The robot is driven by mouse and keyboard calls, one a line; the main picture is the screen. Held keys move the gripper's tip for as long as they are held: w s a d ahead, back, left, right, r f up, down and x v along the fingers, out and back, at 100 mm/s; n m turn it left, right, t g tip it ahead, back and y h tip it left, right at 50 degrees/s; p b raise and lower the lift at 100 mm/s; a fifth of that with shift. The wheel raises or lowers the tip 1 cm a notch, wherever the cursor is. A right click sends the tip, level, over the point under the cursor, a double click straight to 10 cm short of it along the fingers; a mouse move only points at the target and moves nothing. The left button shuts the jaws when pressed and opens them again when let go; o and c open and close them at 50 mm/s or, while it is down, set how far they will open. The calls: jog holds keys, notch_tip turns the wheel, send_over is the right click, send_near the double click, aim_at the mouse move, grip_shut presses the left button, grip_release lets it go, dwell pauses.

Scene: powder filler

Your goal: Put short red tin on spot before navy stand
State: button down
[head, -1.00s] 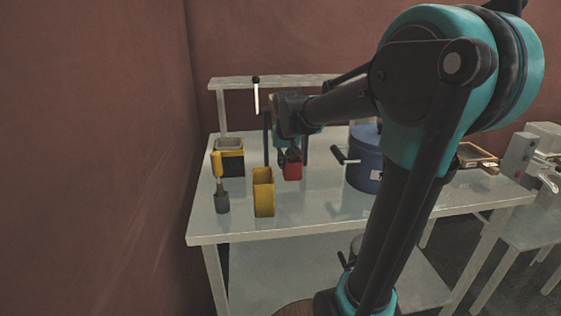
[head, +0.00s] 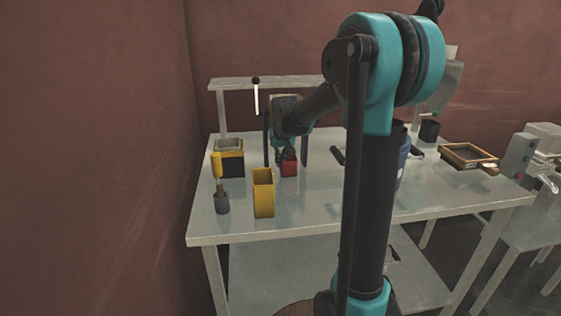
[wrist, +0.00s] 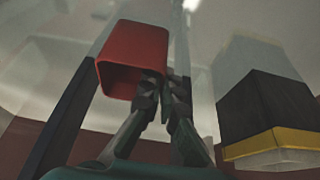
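The short red tin (head: 289,168) is low over the table or on it, beneath my gripper (head: 284,153); I cannot tell whether it touches the table. In the wrist view the open-topped tin (wrist: 125,45) is tilted in the picture. My gripper's fingers (wrist: 165,88) are close together at its right rim, one finger over the opening and one outside, apparently pinching the wall. Dark posts, apparently the navy stand (head: 266,140), rise beside and behind my gripper; my arm hides part of them. One dark post (wrist: 72,112) also shows in the wrist view.
A yellow tin (head: 263,193) stands in front of the red tin. A blue drum (head: 403,165) is partly behind my arm. A wooden frame (head: 467,156) lies right.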

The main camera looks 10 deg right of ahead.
jog(key=shift+f, duration=0.1)
jog(key=c, duration=1.7)
grip_release()
jog(key=v, duration=1.2)
jog(key=shift+s, duration=0.1)
